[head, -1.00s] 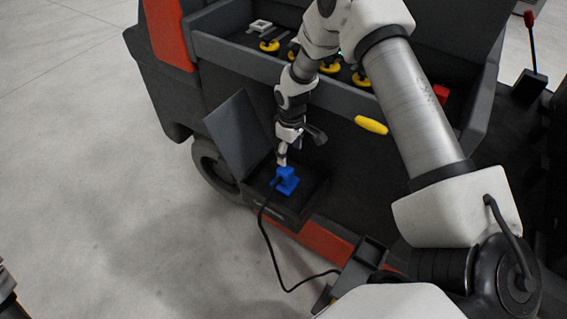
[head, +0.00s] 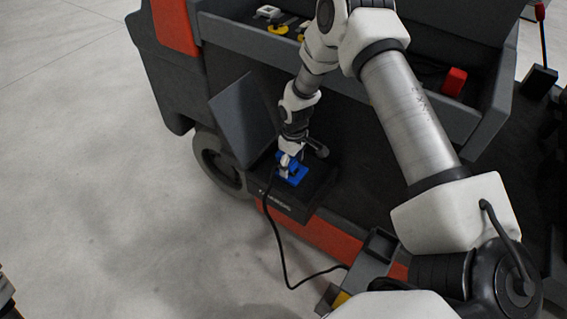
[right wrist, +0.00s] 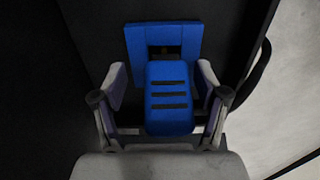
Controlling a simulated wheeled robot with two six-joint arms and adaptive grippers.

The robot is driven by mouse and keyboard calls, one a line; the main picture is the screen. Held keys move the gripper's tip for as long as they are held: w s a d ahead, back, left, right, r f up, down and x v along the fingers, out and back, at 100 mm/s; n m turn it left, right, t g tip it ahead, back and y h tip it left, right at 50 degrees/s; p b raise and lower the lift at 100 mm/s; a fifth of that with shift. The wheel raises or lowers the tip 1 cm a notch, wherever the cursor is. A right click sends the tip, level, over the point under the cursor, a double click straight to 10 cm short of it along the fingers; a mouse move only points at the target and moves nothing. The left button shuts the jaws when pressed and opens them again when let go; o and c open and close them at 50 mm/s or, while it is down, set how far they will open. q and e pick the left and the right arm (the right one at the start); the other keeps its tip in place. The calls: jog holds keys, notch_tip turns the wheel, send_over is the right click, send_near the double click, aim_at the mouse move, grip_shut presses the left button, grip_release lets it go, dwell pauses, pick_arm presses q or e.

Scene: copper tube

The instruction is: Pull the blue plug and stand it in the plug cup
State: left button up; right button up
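The blue plug (right wrist: 170,97), with dark ridges on its face, sits at a blue square socket (right wrist: 135,45) in the right wrist view. In the head view the blue socket (head: 297,176) is on a dark box with a raised lid, partly covered by my gripper. My right gripper (right wrist: 163,84) has one finger on each side of the plug, with a visible gap at least on the left. In the head view my right gripper (head: 287,163) is down at the blue parts. I cannot tell which thing is the plug cup; a dark grey open-topped holder (head: 380,243) stands lower right.
A black cable (head: 281,250) hangs from the box and runs right. The raised grey lid (head: 243,118) stands close left of my arm. A grey tray (head: 408,115) above holds yellow-based pieces and a red block (head: 454,82).

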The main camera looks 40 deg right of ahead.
jog(key=shift+w+d, duration=0.1)
jog(key=shift+w, duration=0.1)
jog(key=shift+s+a+r, duration=0.2)
jog(key=shift+s+r, duration=0.05)
jog(key=shift+s, duration=0.1)
jog(key=shift+s+a, duration=0.15)
jog(key=shift+s, duration=0.3)
jog(key=shift+s+a, duration=0.1)
jog(key=shift+a, duration=0.1)
jog(key=shift+d+p, duration=0.1)
jog(key=shift+p, duration=0.25)
